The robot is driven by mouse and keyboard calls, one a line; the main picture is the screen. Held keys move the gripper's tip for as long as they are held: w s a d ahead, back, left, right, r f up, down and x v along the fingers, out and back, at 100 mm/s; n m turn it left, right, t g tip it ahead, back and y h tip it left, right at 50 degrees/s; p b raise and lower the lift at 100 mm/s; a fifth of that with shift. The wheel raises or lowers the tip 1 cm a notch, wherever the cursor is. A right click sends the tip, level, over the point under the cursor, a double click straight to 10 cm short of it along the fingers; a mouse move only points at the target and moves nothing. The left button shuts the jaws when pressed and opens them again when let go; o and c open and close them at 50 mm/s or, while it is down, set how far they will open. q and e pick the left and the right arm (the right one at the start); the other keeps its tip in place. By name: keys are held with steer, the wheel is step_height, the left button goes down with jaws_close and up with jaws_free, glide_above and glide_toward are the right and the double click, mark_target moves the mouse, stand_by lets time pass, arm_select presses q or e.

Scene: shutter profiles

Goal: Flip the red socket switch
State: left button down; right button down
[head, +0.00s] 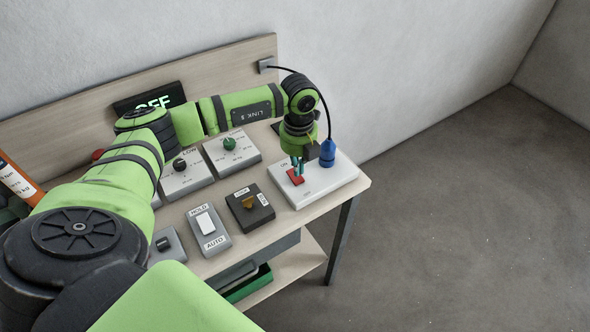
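The red socket switch (295,177) sits on a white socket strip (318,188) at the right end of the bench. My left arm reaches across from the left, and its gripper (297,166) points down right over the red switch. The fingertips are at or just above the switch; I cannot tell whether they touch it. The fingers look close together, but their gap is too small to judge. A blue plug (327,153) stands in the strip just right of the gripper, with a black cable. My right gripper is not in view.
Other controls stand left of the strip: a dark box with an amber knob (249,205), a white HOLD/AUTO rocker (206,222), and grey boxes with a green knob (229,144) and a black knob (179,164). A green-lit display (152,102) is behind. The floor at right is clear.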

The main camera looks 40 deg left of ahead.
mark_target(298, 179)
arm_select(q)
steer(key=shift+r+p, duration=1.25)
steer(key=shift+r, duration=0.9)
